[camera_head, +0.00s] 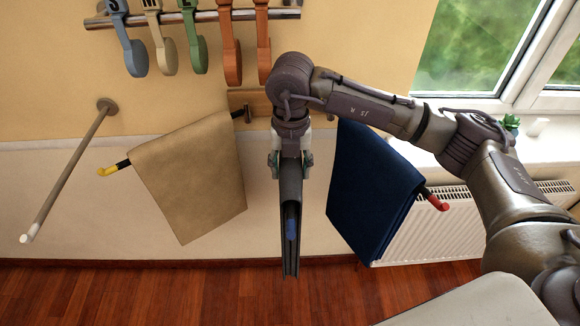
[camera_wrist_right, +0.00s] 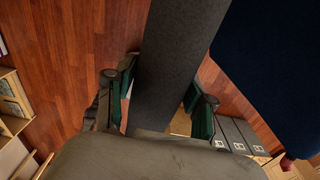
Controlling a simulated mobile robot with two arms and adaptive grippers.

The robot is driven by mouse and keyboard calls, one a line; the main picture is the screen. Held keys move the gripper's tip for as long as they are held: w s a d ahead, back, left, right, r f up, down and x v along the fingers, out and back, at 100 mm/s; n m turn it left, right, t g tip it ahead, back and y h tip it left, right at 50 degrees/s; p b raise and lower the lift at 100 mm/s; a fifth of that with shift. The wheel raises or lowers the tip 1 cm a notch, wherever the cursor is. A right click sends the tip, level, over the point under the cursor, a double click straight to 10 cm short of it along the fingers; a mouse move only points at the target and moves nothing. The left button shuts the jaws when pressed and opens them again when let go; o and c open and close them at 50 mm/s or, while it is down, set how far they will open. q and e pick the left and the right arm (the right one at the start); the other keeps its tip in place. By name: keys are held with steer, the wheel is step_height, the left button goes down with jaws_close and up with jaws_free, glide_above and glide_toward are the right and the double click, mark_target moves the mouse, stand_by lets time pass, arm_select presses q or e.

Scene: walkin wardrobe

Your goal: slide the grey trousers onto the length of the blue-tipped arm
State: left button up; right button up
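The dark grey trousers (camera_head: 291,180) hang folded near the middle of the head view, seen almost end-on. My right gripper (camera_head: 290,158) is above them, with a finger on each side of the fold. In the right wrist view the grey cloth (camera_wrist_right: 172,60) passes between both fingers (camera_wrist_right: 162,100), which appear to press on its sides. The blue tip of the arm (camera_head: 291,228) shows inside the fold, between the two hanging layers. The rest of that arm is hidden by cloth and gripper. My left gripper is not in view.
Beige trousers (camera_head: 190,175) hang on a yellow-tipped arm (camera_head: 108,170) to the left. Navy trousers (camera_head: 366,190) hang close on the right, on a red-tipped arm (camera_head: 437,201). A bare white-tipped arm (camera_head: 68,172) is at far left.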

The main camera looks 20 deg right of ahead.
steer(key=o, duration=0.4)
steer(key=shift+s+a+r, duration=0.1)
